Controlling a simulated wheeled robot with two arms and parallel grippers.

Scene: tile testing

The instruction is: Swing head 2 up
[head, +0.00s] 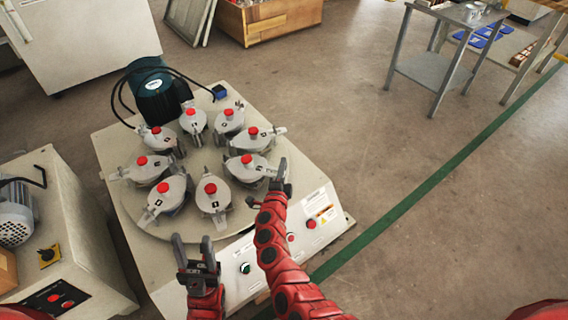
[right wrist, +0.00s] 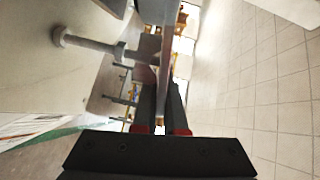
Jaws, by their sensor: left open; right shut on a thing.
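Several grey metal heads with red knobs stand in a ring on a round plate (head: 160,231) on the machine. Their black number labels are too small to read surely. My right gripper (head: 281,174) is at the outer end of the head on the plate's right side (head: 246,166), shut on its lug. In the right wrist view the fingers (right wrist: 164,100) close on a thin grey edge (right wrist: 168,40). That head appears to lie level like the others. My left gripper (head: 196,252) is open and empty at the plate's front edge, near the front head (head: 212,196).
A dark motor (head: 155,88) with a black cable stands at the back of the machine. The sloped front panel (head: 315,215) carries buttons and labels close to my right arm. Another machine (head: 75,240) stands at left.

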